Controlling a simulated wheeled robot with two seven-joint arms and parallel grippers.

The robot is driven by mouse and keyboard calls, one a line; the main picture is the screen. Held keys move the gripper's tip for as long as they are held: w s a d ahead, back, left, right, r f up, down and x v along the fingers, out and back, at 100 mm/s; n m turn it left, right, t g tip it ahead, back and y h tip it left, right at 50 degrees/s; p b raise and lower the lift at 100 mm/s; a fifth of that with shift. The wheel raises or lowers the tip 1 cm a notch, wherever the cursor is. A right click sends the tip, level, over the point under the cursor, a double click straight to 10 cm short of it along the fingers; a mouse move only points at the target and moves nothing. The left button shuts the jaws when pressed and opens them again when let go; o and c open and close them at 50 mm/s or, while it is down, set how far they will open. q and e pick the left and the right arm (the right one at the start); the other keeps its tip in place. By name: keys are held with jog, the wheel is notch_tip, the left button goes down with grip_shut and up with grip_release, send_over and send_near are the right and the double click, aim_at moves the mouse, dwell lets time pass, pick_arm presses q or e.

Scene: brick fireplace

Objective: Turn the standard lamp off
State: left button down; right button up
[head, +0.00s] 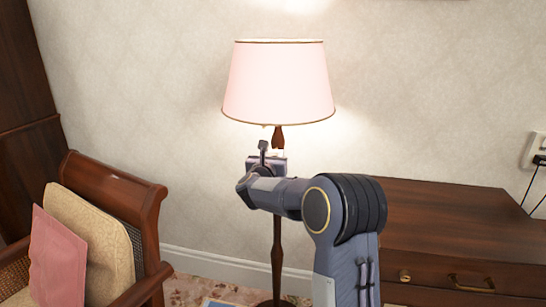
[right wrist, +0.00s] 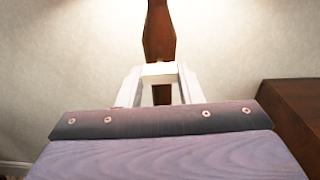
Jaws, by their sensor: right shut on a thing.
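The standard lamp has a pink shade (head: 278,85) and a dark turned wooden pole (head: 277,245). It is lit; the shade glows and light falls on the wall above and below it. My right gripper (head: 278,155) is just below the shade, at the pole. The right wrist view shows its pale fingers (right wrist: 158,70) closed together in front of the pole (right wrist: 159,30). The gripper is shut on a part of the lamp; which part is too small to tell. My left gripper is not in view.
A wooden armchair (head: 115,190) with a beige cushion (head: 95,230) and a pink cushion (head: 57,262) stands at the left. A wooden chest of drawers (head: 450,215) stands at the right, close to my right arm. A wall socket (head: 538,150) with cables is above it.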

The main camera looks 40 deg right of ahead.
jog(key=n+b, duration=0.1)
jog(key=n, duration=0.2)
jog(key=shift+n, duration=1.2)
jog(key=n, duration=0.2)
jog(key=shift+n, duration=0.3)
jog(key=n+p, duration=0.1)
jog(key=n, duration=0.3)
jog(key=shift+n, duration=0.3)
jog(key=n+p, duration=0.1)
jog(key=n, duration=0.3)
jog(key=shift+n+p, duration=0.4)
jog(key=o, duration=1)
